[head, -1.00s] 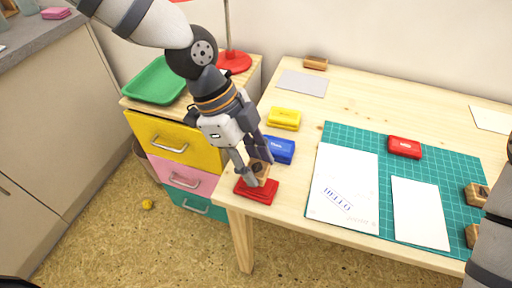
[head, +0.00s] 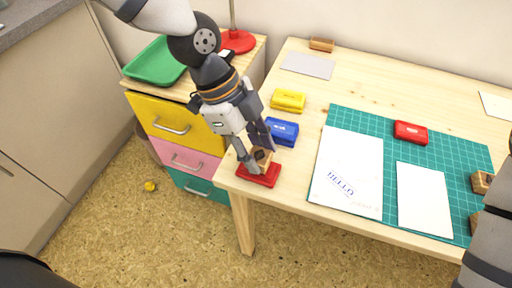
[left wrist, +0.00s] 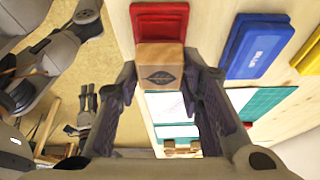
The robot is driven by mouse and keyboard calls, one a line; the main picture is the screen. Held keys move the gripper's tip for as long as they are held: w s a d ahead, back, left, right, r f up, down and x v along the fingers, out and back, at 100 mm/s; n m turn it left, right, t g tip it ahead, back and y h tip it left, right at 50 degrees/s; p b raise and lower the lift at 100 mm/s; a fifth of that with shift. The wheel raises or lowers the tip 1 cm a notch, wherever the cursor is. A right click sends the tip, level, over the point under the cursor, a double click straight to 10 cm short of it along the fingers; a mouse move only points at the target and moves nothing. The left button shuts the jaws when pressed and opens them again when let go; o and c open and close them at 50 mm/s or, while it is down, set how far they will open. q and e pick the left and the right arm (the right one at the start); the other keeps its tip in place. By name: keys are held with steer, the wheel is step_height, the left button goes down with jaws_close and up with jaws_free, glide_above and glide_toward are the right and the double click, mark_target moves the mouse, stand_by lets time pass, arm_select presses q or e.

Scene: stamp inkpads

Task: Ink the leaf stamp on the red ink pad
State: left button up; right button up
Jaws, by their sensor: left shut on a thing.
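My left gripper (head: 258,160) is shut on the leaf stamp (head: 263,156), a small wooden block. The left wrist view shows the stamp (left wrist: 160,68) between the fingers, with a dark leaf mark on the face toward the camera. The red ink pad (head: 259,176) lies open at the table's front left corner. The stamp is over this pad, low and upright; I cannot tell whether it touches. The pad also shows in the left wrist view (left wrist: 160,20), partly hidden by the stamp. A small pronged shape in that view may be my right gripper (left wrist: 86,100).
A blue pad (head: 282,132) and a yellow pad (head: 288,100) stand behind the red one. Another red case (head: 411,132) lies on the green mat (head: 455,163) with white paper (head: 350,170). More wooden stamps (head: 481,182) sit at the mat's right edge.

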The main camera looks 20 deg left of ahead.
arm_select(q)
steer(key=shift+f, duration=0.5)
arm_select(e)
steer(key=shift+s+f, duration=0.15)
arm_select(q)
steer(key=shift+f, duration=0.1)
stand_by(1.2)
arm_select(e)
steer(key=shift+w+r, duration=0.2)
arm_select(q)
steer(key=shift+r+p, duration=0.3)
steer(key=shift+r, duration=0.35)
arm_select(e)
steer(key=shift+w+r, duration=0.3)
arm_select(q)
step_height(320, 180, up, 4)
steer(key=shift+f+p, duration=0.25)
steer(key=shift+p, duration=0.2)
steer(key=shift+r, duration=1.05)
arm_select(e)
steer(key=shift+w+r+t, duration=0.5)
steer(key=shift+w+r, duration=0.15)
steer(key=shift+w, duration=0.1)
